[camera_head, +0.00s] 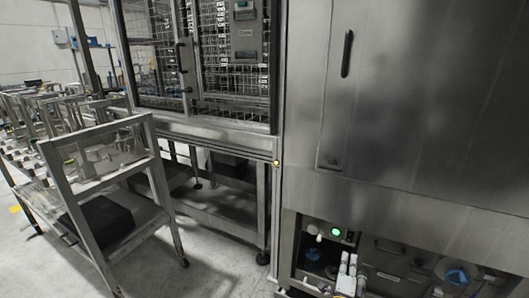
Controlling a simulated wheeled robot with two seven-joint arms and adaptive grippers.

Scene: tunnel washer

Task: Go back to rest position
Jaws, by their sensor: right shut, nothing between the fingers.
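My right gripper (348,260) shows at the bottom edge, right of centre, in the head view. The rest of the right arm is below the picture. My left gripper is not in view.
A metal rack cart (153,165) stands at the left, with several others behind it. A glass-doored cabinet (196,100) on a steel frame stands at the centre. The panel has a green lit button (336,232). Bare floor (215,262) shows between cart and washer.

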